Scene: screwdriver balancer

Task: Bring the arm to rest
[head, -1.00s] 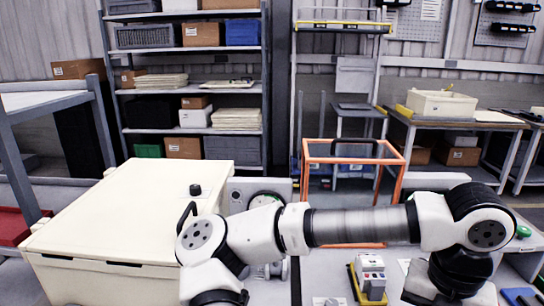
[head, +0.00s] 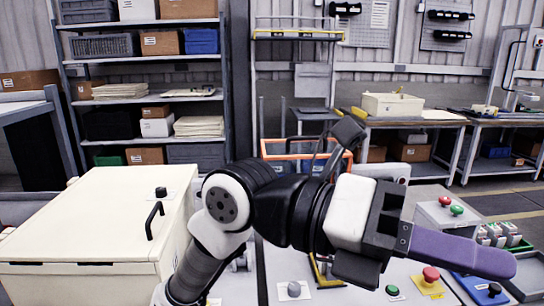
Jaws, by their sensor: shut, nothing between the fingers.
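My arm rises from the bottom of the head view and bends over the worktop (head: 235,287) in the middle. My gripper (head: 505,264) points to the right at its end. Its long purple fingers lie together as one shape, with nothing held between them. It hangs above the worktop's right side, in front of the control buttons in the picture. I cannot tell its exact height. The arm hides part of the worktop and of the orange frame behind.
A cream box (head: 90,225) with a black handle stands left of my arm. An orange frame (head: 283,148) stands behind. A shelf (head: 140,60) and benches line the back.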

